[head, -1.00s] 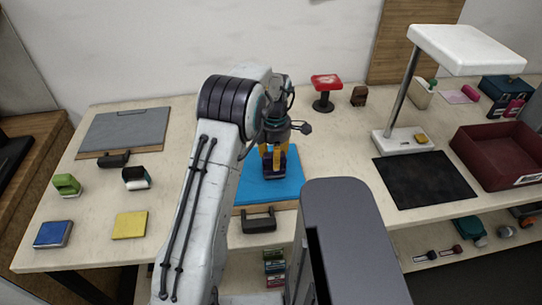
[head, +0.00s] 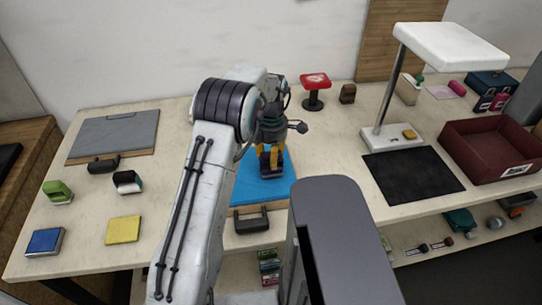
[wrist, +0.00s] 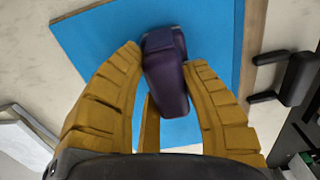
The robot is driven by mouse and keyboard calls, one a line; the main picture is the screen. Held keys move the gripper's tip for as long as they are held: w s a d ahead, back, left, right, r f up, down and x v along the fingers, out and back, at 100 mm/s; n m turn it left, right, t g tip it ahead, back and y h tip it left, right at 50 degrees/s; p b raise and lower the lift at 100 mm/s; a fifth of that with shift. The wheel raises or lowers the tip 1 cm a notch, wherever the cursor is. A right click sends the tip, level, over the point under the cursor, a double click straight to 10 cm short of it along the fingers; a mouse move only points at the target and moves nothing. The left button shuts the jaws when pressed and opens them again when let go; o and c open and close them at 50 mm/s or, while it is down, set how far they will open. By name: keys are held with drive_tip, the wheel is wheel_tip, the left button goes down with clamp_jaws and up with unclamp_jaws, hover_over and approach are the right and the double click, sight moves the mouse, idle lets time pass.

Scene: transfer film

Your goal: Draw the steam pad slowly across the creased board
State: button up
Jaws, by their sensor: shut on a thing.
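My gripper (head: 270,162) has yellow fingers closed on a dark purple block, the steam pad (wrist: 168,75), seen best in the wrist view. The pad is over the blue face of a board (head: 250,186) on the table, which also fills much of the wrist view (wrist: 95,42). I cannot tell whether the pad touches the board. The board has a wooden edge and a black handle-like clamp (head: 252,222) at its near side. No crease can be made out. My arm and fingers hide part of the board.
A grey board (head: 115,135) lies at the back left. A yellow pad (head: 124,229), a blue block (head: 45,241) and a green block (head: 57,191) are at the left. A white lamp (head: 450,48), black mat (head: 412,177) and maroon bin (head: 478,165) stand right.

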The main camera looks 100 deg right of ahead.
idle(0.4)
drive_tip(key=shift+r+p, duration=3.05)
drive_tip(key=shift+r, duration=1.05)
drive_tip(key=shift+s, duration=0.1)
